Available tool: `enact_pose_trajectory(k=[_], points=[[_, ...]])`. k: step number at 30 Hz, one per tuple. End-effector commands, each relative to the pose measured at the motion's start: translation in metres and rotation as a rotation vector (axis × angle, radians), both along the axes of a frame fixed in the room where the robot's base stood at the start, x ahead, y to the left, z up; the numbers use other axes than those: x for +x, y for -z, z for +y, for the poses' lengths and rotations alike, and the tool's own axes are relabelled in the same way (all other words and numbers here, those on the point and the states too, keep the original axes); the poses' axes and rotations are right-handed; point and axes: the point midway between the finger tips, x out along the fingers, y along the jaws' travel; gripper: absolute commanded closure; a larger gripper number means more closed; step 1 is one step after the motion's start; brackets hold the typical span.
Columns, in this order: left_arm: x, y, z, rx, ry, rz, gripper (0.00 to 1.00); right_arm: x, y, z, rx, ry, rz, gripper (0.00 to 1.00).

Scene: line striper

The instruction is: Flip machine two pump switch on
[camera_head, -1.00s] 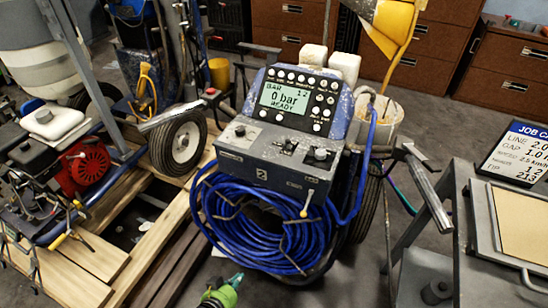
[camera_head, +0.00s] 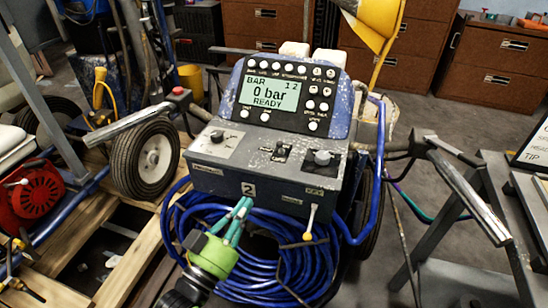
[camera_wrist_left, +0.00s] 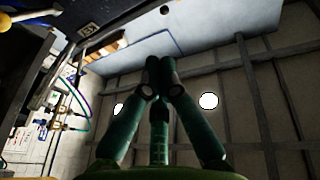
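Machine two is a blue-grey line striper with a "2" plate (camera_head: 248,189) on its grey front box. Its display (camera_head: 269,95) reads 0 bar, READY. A lever with a pale yellow tip (camera_head: 308,236) hangs from the front. My left gripper (camera_head: 244,204) is in front of the box, below the "2" plate, fingers together and empty. The fingertips also meet in the left wrist view (camera_wrist_left: 160,66). My right gripper is out of view.
A coiled blue hose (camera_head: 270,262) hangs under the box behind my gripper. Handlebars (camera_head: 468,190) stick out at both sides. A grey stand (camera_head: 520,220) is at right, a red engine (camera_head: 35,193) at left.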

Motion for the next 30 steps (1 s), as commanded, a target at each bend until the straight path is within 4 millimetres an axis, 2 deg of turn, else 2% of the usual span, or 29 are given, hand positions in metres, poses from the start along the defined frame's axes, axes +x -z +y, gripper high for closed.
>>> enact_pose_trajectory(k=[5,8,21,25,30], points=[[0.005,-0.001,-0.002,0.000,-0.002,0.000,1.00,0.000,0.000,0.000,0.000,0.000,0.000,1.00],[0.016,-0.004,-0.008,-0.001,-0.001,-0.001,1.00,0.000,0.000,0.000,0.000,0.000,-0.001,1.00],[0.092,-0.025,-0.052,0.000,-0.001,0.000,1.00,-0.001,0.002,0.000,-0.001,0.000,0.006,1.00],[0.107,-0.029,-0.060,-0.001,-0.001,0.001,1.00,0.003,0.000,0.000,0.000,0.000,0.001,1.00],[0.117,-0.032,-0.066,0.000,-0.001,0.001,1.00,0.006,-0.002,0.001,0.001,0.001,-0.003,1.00]])
